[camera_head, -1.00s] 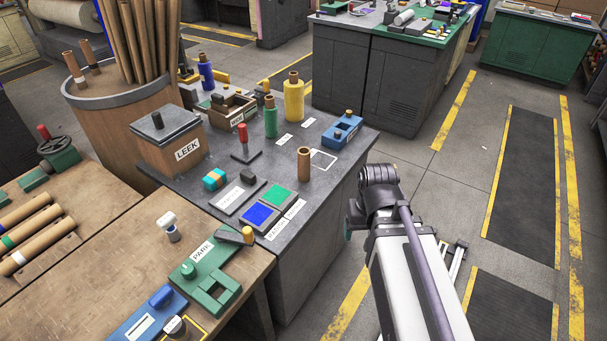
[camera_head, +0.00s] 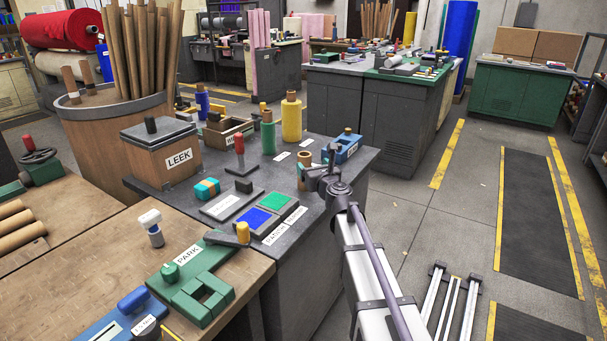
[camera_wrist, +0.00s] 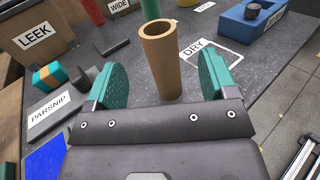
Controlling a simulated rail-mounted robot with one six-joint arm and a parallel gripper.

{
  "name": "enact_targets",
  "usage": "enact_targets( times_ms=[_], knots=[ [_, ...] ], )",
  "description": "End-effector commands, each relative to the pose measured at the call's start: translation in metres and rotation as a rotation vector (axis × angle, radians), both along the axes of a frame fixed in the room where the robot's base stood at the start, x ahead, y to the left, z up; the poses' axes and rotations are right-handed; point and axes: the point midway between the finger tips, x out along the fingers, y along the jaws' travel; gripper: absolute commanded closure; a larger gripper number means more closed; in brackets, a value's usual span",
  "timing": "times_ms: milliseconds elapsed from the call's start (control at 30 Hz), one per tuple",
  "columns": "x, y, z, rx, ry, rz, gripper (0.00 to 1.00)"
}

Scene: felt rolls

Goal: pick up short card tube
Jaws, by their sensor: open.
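The short card tube (camera_wrist: 159,62) is a plain brown hollow cylinder standing upright on the dark grey bench top. In the head view the same tube (camera_head: 304,163) stands near the bench's right edge, its lower right partly behind my arm's end. In the wrist view my gripper (camera_wrist: 165,80) is open, its two teal pads spread left and right. The tube rises just beyond and between the pads, with a gap visible on each side. My gripper shows in the head view (camera_head: 318,178) beside the tube, its fingers hard to make out.
A blue block (camera_wrist: 252,20) stands farther right. The LEEK box (camera_head: 161,151), green roll (camera_head: 268,132) and yellow roll (camera_head: 291,117) stand on the bench. A PARSNIP plate (camera_wrist: 54,112) lies left of my gripper.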

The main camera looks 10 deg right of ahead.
Motion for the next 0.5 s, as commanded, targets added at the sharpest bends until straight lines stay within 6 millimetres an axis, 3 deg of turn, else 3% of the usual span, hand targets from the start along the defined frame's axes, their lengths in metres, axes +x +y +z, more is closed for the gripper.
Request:
enact_targets(
  times_ms=[33,100,333,500],
  knots=[
    [0.014,0.002,0.000,-0.001,0.000,0.000,0.22],
    [0.023,0.003,0.000,-0.001,0.000,0.000,0.22],
    [0.035,0.006,-0.001,-0.003,-0.001,0.001,0.22],
    [0.068,0.013,-0.001,-0.003,-0.001,0.002,0.22]
  ],
)
